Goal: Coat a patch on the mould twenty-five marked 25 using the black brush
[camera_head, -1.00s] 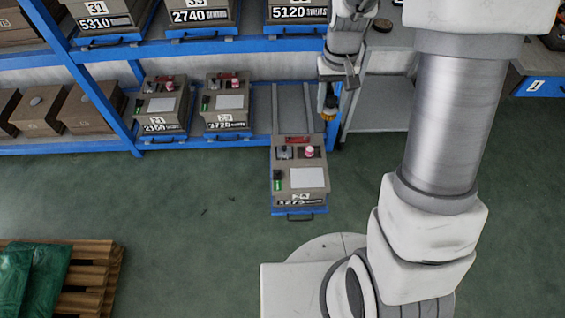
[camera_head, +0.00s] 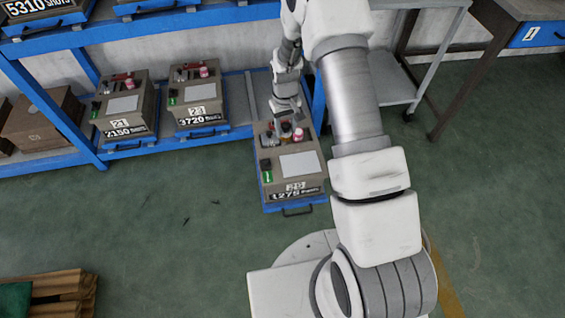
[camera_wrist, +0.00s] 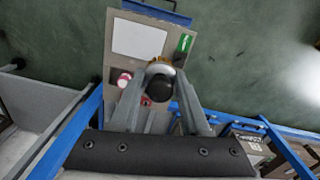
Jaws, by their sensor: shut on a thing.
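The mould twenty-five (camera_head: 262,182) is a brown-grey block with a number label on its front, on a blue pulled-out tray (camera_head: 285,206). The label digits are small and blurred. A pale rectangular patch (camera_head: 300,165) lies on its top; it also shows in the wrist view (camera_wrist: 139,39). My gripper (camera_head: 286,122) is over the back of the mould's top, behind the patch. In the wrist view my gripper (camera_wrist: 160,82) is shut on the brush (camera_wrist: 160,90), whose round black end faces the camera, with a yellowish part beside it. The brush tip is hidden.
A green tag (camera_head: 267,176) and a pink-red item (camera_head: 298,134) sit on the mould's top. Two similar moulds (camera_head: 122,104) (camera_head: 199,96) stand on the blue shelf to the left. A grey table (camera_head: 400,82) stands at the right.

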